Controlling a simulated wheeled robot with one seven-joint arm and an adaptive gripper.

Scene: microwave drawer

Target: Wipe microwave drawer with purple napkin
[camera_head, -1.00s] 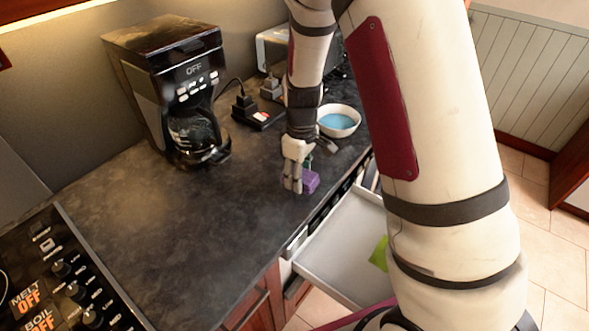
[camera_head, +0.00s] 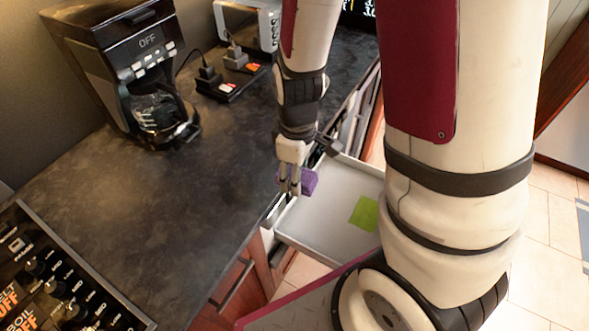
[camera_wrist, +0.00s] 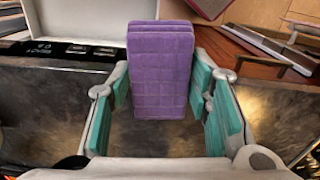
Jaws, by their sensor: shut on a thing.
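My gripper (camera_head: 289,188) is shut on the purple napkin (camera_head: 311,181), a thick folded block. In the wrist view the napkin (camera_wrist: 162,70) sits between my teal-padded fingers and sticks out past their tips. The microwave drawer (camera_head: 312,232) is pulled open below the counter, with a pale grey inside. A flat green patch (camera_head: 364,213) shows on its floor. My gripper is at the counter edge by the drawer's left side. In the wrist view the drawer (camera_wrist: 80,18) is ahead at upper left, behind a dark button strip. I cannot tell whether the napkin touches the drawer.
The dark counter (camera_head: 170,215) is mostly clear on the left. A coffee maker (camera_head: 125,70) stands at the back, with a power strip (camera_head: 235,78) beside it. A stove control panel (camera_head: 55,280) is at lower left. My arm hides part of the drawer's right side.

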